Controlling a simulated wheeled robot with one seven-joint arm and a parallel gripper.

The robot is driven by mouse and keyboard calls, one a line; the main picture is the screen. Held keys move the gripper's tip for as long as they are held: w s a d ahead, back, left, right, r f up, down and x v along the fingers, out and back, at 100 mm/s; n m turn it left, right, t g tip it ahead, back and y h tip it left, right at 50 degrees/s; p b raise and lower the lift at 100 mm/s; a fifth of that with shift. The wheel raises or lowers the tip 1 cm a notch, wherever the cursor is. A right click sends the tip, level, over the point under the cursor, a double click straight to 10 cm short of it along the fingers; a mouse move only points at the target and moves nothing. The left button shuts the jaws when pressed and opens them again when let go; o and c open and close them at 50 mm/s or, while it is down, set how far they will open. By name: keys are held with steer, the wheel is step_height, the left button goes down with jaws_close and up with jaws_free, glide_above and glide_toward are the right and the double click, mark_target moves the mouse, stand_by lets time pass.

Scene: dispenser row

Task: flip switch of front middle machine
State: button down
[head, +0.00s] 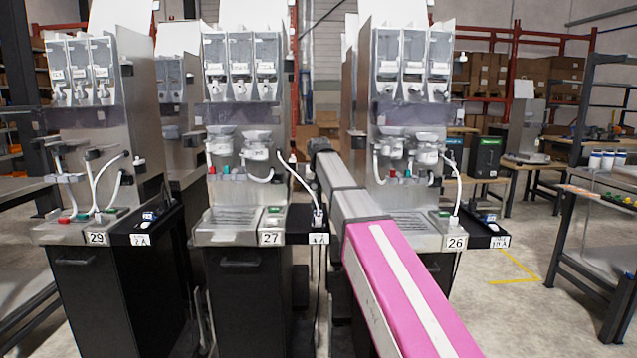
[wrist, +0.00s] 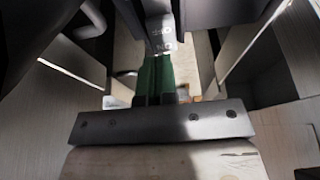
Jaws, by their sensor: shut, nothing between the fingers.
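The front middle machine (head: 237,160), labelled 27, is a grey dispenser on a black cabinet. A small green-framed panel (head: 273,210) sits on its front ledge, and a black box (head: 308,222) is on its right; which switch is meant is too small to tell. My arm reaches forward past its right side, and my gripper is hidden in the head view. In the wrist view my gripper (wrist: 160,72) shows as green fingers side by side, shut and empty. Their tips are close to a grey plate (wrist: 160,28) with faint lettering; contact cannot be told.
Machine 29 (head: 95,150) stands to the left and machine 26 (head: 405,150) to the right, with a cable hanging at each. White cables loop near the ledges. A metal bench (head: 598,190) is at far right, with open floor before it.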

steer(key=shift+f, duration=0.25)
steer(key=shift+w+f, duration=0.25)
steer(key=shift+f, duration=0.15)
steer(key=shift+s, duration=0.15)
steer(key=shift+s+r, duration=0.15)
steer(key=shift+s, duration=0.6)
steer(key=shift+r, duration=0.15)
steer(key=shift+w+r, duration=0.1)
steer(key=shift+r, duration=0.15)
steer(key=v, duration=1.3)
steer(key=shift+r, duration=0.2)
